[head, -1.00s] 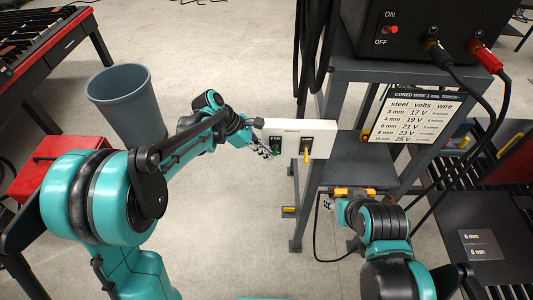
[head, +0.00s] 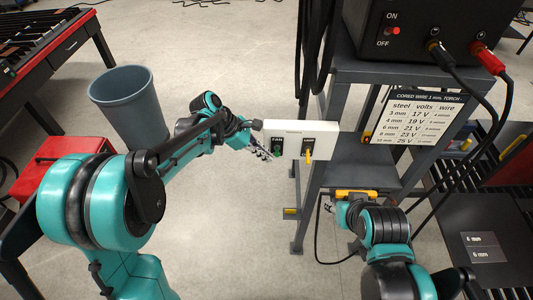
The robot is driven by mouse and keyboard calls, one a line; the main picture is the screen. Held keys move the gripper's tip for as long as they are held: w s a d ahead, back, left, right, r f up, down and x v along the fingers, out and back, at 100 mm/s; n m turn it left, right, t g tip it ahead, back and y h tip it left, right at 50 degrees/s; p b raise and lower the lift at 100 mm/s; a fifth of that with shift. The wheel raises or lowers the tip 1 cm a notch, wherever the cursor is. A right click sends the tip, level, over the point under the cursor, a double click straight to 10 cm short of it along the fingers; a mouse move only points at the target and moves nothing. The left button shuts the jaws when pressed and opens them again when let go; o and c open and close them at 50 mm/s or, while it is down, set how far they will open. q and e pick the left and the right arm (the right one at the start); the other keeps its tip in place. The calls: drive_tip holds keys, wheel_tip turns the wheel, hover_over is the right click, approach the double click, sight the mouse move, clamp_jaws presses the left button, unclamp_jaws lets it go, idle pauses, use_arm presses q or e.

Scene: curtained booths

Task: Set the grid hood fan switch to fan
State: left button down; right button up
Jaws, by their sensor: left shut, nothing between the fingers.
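A white switch box (head: 298,130) is fixed at the left side of a grey metal stand. Its left switch, the fan switch (head: 277,148), is dark with a FAN label and a green part. Its right switch (head: 308,150) has a yellow lever that points down; its label is too small to read surely. My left gripper (head: 268,155) is shut and empty, close to the left of the fan switch; I cannot tell whether it touches. My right gripper (head: 328,203) is low in front of the stand, partly hidden by its own arm, and its jaws are unclear.
A black power unit (head: 430,40) with a red switch and cables tops the stand (head: 345,90). A settings chart (head: 415,115) hangs on it. A grey bin (head: 130,100) and a red box (head: 70,165) stand left. The floor between is clear.

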use_arm(q)
drive_tip(key=w+a+r, duration=0.2)
drive_tip(key=a+r, duration=0.3)
drive_tip(key=a, duration=0.2)
drive_tip(key=shift+w+a+r, duration=0.25)
drive_tip(key=shift+a+r, duration=0.1)
use_arm(e)
drive_tip(key=shift+s+a+f, duration=0.35)
drive_tip(key=shift+f, duration=0.05)
use_arm(q)
drive_tip(key=s+a+f+m+t+y+b, duration=0.3)
drive_tip(key=s+a+f+m+b, duration=0.1)
drive_tip(key=s+f+m+b, duration=0.5)
drive_tip(key=s+a+f+m+t+y+b, duration=0.3)
drive_tip(key=s+f+m+b, duration=0.5)
drive_tip(key=s+f, duration=0.5)
drive_tip(key=shift+a+m+t+y+b, duration=0.4)
drive_tip(key=shift+a+y+b, duration=0.3)
drive_tip(key=shift+b, duration=0.1)
use_arm(e)
wheel_tip(320, 180, down, 18)
drive_tip(key=shift+f, duration=0.25)
